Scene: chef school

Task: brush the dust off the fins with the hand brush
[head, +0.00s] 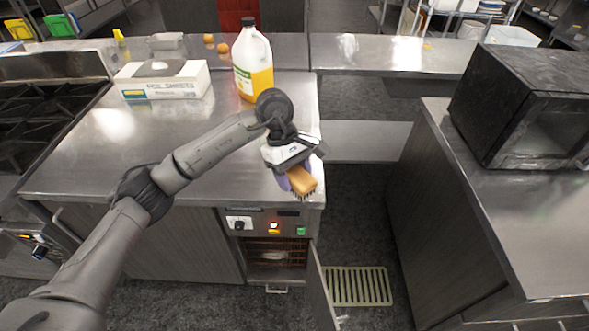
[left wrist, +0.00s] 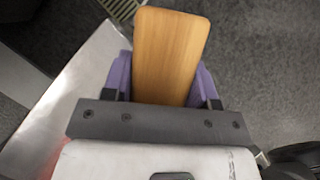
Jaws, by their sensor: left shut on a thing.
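The hand brush has a wooden back (head: 303,177) and dark bristles that point down in the head view. My left gripper (head: 296,180) is shut on it and holds it above the counter's front right corner. In the left wrist view the brush's wooden back (left wrist: 170,50) sits between the purple fingers. The fins (head: 276,243) look like reddish-brown rows inside an open compartment under the counter, below the brush and apart from it. Dust on them is too small to tell. A pale thing lies low in the compartment. My right gripper is not in view.
The compartment door (head: 322,290) stands open towards the aisle. Above the fins is a panel with a knob (head: 239,223), an orange light and a green switch. A jug (head: 252,65) and a white box (head: 163,80) stand on the counter. A floor grate (head: 357,286) lies right of the door.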

